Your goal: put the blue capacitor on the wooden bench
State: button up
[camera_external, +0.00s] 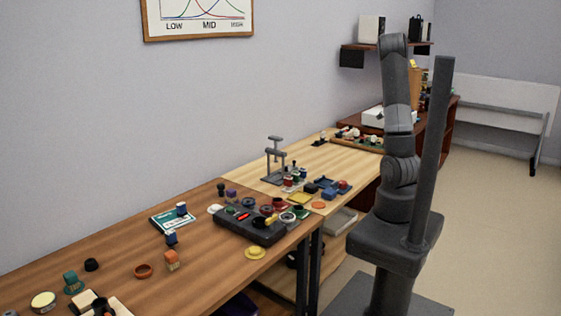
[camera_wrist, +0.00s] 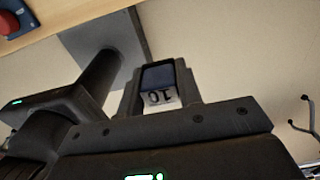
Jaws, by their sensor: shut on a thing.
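My gripper (camera_wrist: 160,85) is shut on a dark blue piece with a pale band marked "10", which looks like the blue capacitor (camera_wrist: 158,77). It is held between the two fingers, above the floor in the wrist view. A wooden bench edge (camera_wrist: 70,12) shows at the top left of that view. In the external view a darker brown wooden bench (camera_external: 205,265) stands in front and a lighter wooden bench (camera_external: 240,176) adjoins it. My arm rises to the right of them; the gripper and the held piece cannot be made out there.
A black tray (camera_external: 228,228) of parts sits on the brown bench's right end. A grey stand (camera_external: 275,165) and several small parts are on the lighter bench. Bare wood lies between loose parts; floor on the right is open.

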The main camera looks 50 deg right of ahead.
jog(key=shift+f, duration=0.5)
jog(key=w+f, duration=0.2)
jog(key=w, duration=0.1)
jog(key=w+a+f, duration=0.1)
jog(key=w+f, duration=0.1)
jog(key=w, duration=0.2)
jog(key=w+a+f, duration=0.1)
jog(key=w+f, duration=0.2)
jog(key=w, duration=0.1)
jog(key=shift+w+a, duration=0.1)
jog(key=shift+w, duration=0.05)
jog(key=shift+w+f, duration=0.1)
jog(key=shift+f, duration=1.95)
jog(key=shift+f, duration=0.15)
jog(key=o, duration=1)
jog(key=shift+c, duration=0.2)
notch_tip(320, 180, up, 12)
jog(key=shift+r, duration=0.25)
